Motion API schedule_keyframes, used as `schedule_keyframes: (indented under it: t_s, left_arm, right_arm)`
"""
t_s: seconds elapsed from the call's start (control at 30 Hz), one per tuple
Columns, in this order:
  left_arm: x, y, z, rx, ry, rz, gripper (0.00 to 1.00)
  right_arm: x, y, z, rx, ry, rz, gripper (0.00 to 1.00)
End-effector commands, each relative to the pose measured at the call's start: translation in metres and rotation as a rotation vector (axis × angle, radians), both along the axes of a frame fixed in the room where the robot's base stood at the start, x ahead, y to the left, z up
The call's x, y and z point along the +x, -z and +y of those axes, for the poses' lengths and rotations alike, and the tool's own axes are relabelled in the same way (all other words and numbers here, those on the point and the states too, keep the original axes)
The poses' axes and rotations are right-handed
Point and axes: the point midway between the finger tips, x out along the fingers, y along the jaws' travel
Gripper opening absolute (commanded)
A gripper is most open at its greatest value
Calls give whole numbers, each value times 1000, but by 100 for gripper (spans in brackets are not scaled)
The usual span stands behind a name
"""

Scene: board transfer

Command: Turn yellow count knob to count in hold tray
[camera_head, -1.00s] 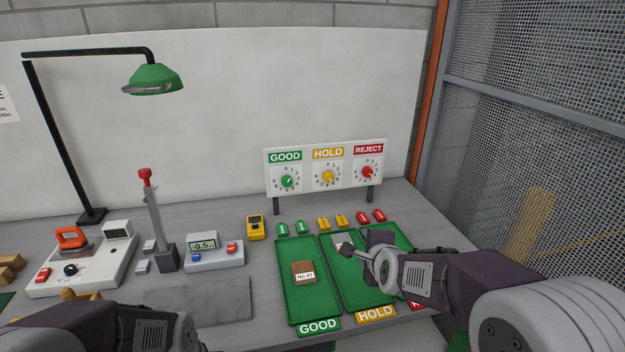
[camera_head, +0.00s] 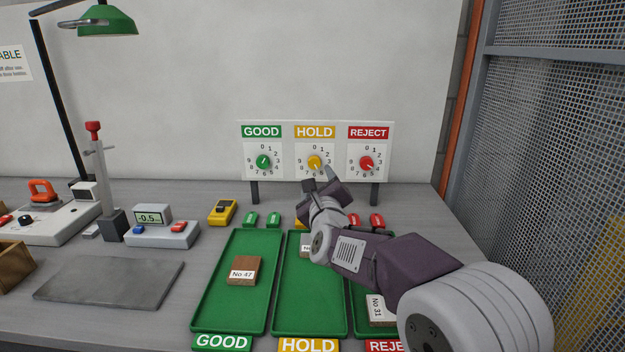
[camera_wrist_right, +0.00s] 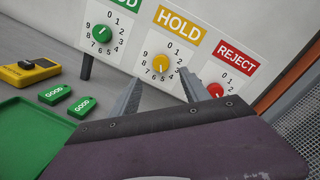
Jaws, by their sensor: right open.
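The yellow count knob (camera_head: 315,163) sits in the middle dial of the panel, under the HOLD sign (camera_head: 315,132). It also shows in the right wrist view (camera_wrist_right: 160,64), its pale mark pointing downward; I cannot read the exact digit. My right gripper (camera_head: 318,178) is open and empty in front of and just below this dial. In the right wrist view its fingers (camera_wrist_right: 162,78) stand either side of the knob's line, apart from it. The green hold tray (camera_head: 309,305) holds a labelled board (camera_head: 306,250), partly hidden by my right arm. My left gripper is out of view.
The green GOOD knob (camera_head: 263,162) and red REJECT knob (camera_head: 367,163) flank the yellow one. Board No 47 (camera_head: 244,268) lies in the good tray; board No 31 (camera_head: 381,309) lies in the reject tray. Green tags (camera_head: 262,219) and a yellow meter (camera_head: 222,210) lie below the panel.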

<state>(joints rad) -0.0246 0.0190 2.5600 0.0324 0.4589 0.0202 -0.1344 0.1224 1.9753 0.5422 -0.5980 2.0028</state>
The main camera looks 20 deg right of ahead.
Motion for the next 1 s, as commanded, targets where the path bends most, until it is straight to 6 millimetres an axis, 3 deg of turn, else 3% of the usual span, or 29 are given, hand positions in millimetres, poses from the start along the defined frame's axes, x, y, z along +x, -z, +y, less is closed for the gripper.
schedule_keyframes:
  t_s: [0.23,0.5,0.63,0.97,1.0]
  left_arm:
    - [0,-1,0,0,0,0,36]
    - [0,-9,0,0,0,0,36]
    - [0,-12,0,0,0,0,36]
    - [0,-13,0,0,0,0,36]
    - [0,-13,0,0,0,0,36]
  right_arm:
    - [9,1,-1,-1,0,2,54]
    - [64,0,-11,-2,1,2,54]
    - [82,0,-13,-1,0,2,54]
    - [90,2,-14,-1,-1,2,54]
    - [90,2,-14,-1,0,2,49]
